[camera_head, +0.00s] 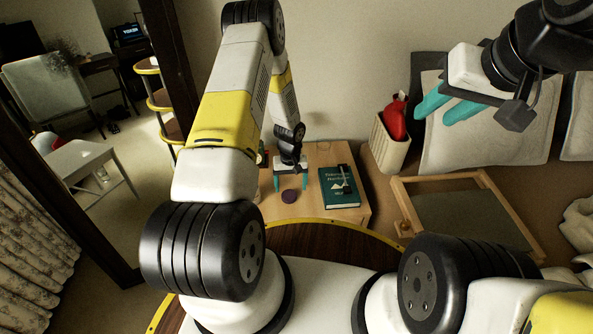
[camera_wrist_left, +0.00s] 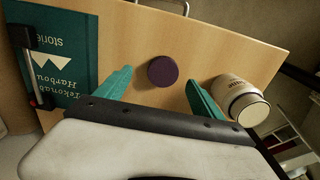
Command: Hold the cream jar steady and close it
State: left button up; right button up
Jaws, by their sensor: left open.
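The purple round lid (camera_head: 289,196) lies flat on the small wooden table. In the left wrist view the lid (camera_wrist_left: 162,71) shows between and beyond my open fingers, touching neither. The cream jar (camera_wrist_left: 238,100) stands on the table to the right of the fingers in that view, with dark lettering and a pale round top without the purple lid. In the head view my left arm seems to hide the jar. My left gripper (camera_head: 290,183) is open and empty, pointing down by the lid. My right gripper (camera_head: 440,110) is open and empty, raised at the upper right, far from the table.
A green book (camera_head: 339,188) with a dark pen-like item (camera_wrist_left: 29,75) on it lies beside the lid. A cream bin with a red item (camera_head: 395,118) and a wooden-framed panel (camera_head: 470,212) are to the right. A dark round surface with a yellow rim (camera_head: 320,238) is in front.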

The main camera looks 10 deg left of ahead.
aim_at(289, 194)
pick_arm(q)
jog(key=shift+w+a+f, duration=0.1)
jog(key=shift+a+f, duration=0.15)
jog(key=shift+f, duration=1.05)
jog(key=shift+w+a+f, duration=0.1)
jog(key=shift+a+f, duration=0.1)
jog(key=shift+f, duration=1.1)
jog(key=c, duration=1.4)
jog(key=shift+r, duration=0.1)
